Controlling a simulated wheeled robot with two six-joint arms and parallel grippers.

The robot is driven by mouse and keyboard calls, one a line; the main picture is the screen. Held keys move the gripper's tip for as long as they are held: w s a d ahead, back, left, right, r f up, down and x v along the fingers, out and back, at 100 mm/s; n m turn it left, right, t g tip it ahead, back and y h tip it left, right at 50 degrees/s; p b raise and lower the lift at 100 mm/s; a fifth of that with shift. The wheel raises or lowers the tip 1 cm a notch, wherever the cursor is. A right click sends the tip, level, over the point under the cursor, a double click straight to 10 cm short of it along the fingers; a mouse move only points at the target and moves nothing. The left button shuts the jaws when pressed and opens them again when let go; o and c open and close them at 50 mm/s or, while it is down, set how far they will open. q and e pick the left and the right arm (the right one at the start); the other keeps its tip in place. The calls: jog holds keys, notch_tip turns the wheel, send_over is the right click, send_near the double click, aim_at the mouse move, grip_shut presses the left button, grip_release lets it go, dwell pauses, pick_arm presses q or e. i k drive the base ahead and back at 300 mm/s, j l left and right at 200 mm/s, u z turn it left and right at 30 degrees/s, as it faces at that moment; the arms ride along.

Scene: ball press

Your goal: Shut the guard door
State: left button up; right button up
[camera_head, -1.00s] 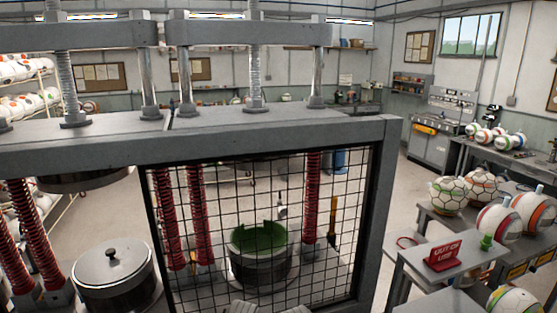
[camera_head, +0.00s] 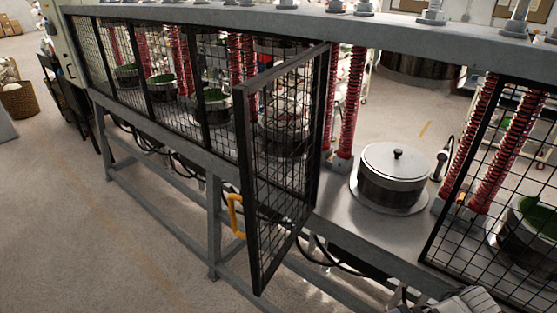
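The guard door (camera_head: 283,160) is a black-framed wire mesh panel in the middle of the head view. It stands open, swung out from the press front toward the floor side. Its far edge is at the press frame, left of an uncovered bay. A yellow handle (camera_head: 236,216) is on its near, free edge. In the open bay sits a round metal mould with a lidded top and black knob (camera_head: 393,178). Neither gripper's fingers are in view. A grey part, perhaps of my arm, shows at the bottom edge right of centre.
Mesh panels (camera_head: 165,85) cover the bays to the left, and another mesh panel (camera_head: 510,190) covers the bay at right. A grey leg and rails (camera_head: 214,228) stand below the door, with black hoses beneath. The floor (camera_head: 100,225) at lower left is clear.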

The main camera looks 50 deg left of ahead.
aim_at(240, 93)
jog(key=k+j+u, duration=0.1)
jog(key=k+j, duration=0.15)
jog(key=k+j+u, duration=0.1)
jog(key=k+j, duration=0.15)
jog(key=j, duration=0.2)
jog(key=k+j+u, duration=0.1)
jog(key=j, duration=0.3)
jog(key=k+j+u, duration=0.1)
jog(key=k+j, duration=0.2)
jog(key=k+j+u, duration=0.1)
jog(key=j, duration=0.4)
jog(key=k, duration=0.1)
